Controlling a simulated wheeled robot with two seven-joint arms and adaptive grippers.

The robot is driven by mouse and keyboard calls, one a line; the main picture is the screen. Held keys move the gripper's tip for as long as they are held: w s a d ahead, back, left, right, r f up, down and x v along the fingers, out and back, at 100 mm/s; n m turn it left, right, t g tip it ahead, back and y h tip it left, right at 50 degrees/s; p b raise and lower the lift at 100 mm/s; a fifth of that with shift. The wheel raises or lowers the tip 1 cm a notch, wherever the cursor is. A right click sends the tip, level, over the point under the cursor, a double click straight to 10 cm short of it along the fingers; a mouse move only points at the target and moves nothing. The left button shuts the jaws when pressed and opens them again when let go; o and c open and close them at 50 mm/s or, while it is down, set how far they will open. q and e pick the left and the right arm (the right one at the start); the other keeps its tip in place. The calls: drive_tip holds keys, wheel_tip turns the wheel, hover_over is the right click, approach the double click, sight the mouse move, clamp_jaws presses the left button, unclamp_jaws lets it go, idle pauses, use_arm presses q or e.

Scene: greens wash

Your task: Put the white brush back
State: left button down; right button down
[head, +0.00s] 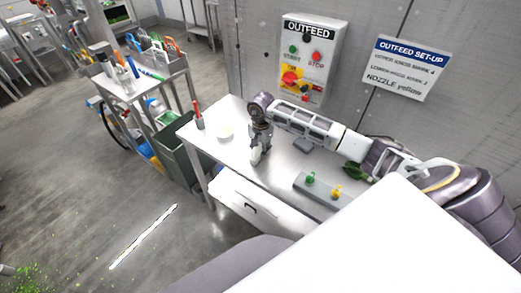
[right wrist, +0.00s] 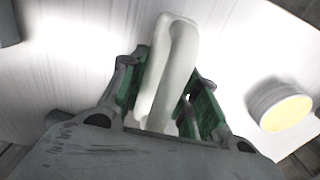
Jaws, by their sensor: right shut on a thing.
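My right gripper (head: 259,143) points down over the steel table, left of the table's middle. It is shut on the white brush (head: 255,156), of which only a pale part shows below the fingers. In the right wrist view the white brush (right wrist: 172,70) is a smooth, pale, long shape between the green finger pads of the gripper (right wrist: 168,100). Its bristles cannot be made out. My left gripper is not in view.
A round white tub (head: 225,133) with a pale yellow top stands left of the gripper. A red-handled tool (head: 198,114) stands at the table's left end. A grey block with green and yellow nozzles (head: 310,179) lies right. A cart (head: 147,88) with coloured tools stands left.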

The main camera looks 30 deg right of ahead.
drive_tip(key=shift+f, duration=0.1)
drive_tip(key=c, duration=1.1)
unclamp_jaws()
drive_tip(key=shift+o, duration=0.2)
wheel_tip(320, 180, up, 12)
drive_tip(key=shift+r+b, duration=0.15)
drive_tip(key=shift+b, duration=0.7)
